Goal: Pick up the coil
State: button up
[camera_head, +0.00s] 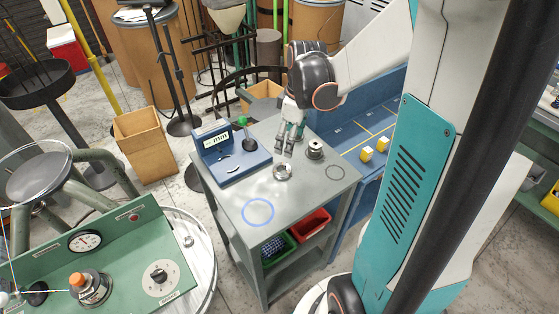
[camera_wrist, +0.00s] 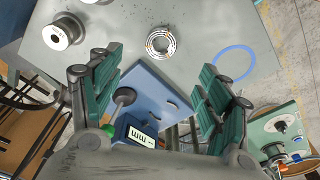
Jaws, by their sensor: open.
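The coil, a small silvery ring, lies flat on the grey table top (camera_head: 300,195) near its middle in the head view (camera_head: 282,172). In the wrist view the coil (camera_wrist: 161,42) shows beyond the fingertips, roughly centred between them. My gripper (camera_head: 288,145) is open and empty, pointing down above the table, just behind and above the coil in the head view. In the wrist view its two green-padded fingers (camera_wrist: 160,70) stand wide apart. The coil appears unobstructed, and the fingers do not touch it.
A metal spool (camera_head: 315,150) stands close to the coil's right. A blue gauge marked "mm" (camera_head: 228,155) sits to its left. A blue circle (camera_head: 258,212) and a dark circle (camera_head: 334,172) mark the table. Red (camera_head: 309,228) and green bins sit below.

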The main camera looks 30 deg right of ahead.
jog(key=b, duration=0.3)
send_over(282, 169)
jog(key=f, duration=0.5)
jog(key=d+f, duration=0.1)
jog(key=f, duration=0.1)
jog(key=shift+s+f, duration=0.3)
jog(key=shift+s, duration=0.1)
jog(key=shift+w+a+f+b, duration=0.15)
jog(key=shift+f+b, duration=0.2)
jog(key=shift+f, duration=0.5)
jog(key=shift+w+a+f+b, duration=0.1)
jog(key=shift+f+b, duration=0.3)
jog(key=shift+f, duration=0.5)
jog(key=shift+w+a+f+b, duration=0.15)
jog(key=shift+f+b, duration=0.2)
jog(key=shift+f, duration=0.5)
jog(key=shift+s, duration=0.1)
jog(key=shift+r, duration=0.1)
jog(key=shift+c, duration=0.6)
jog(key=c, duration=1.2)
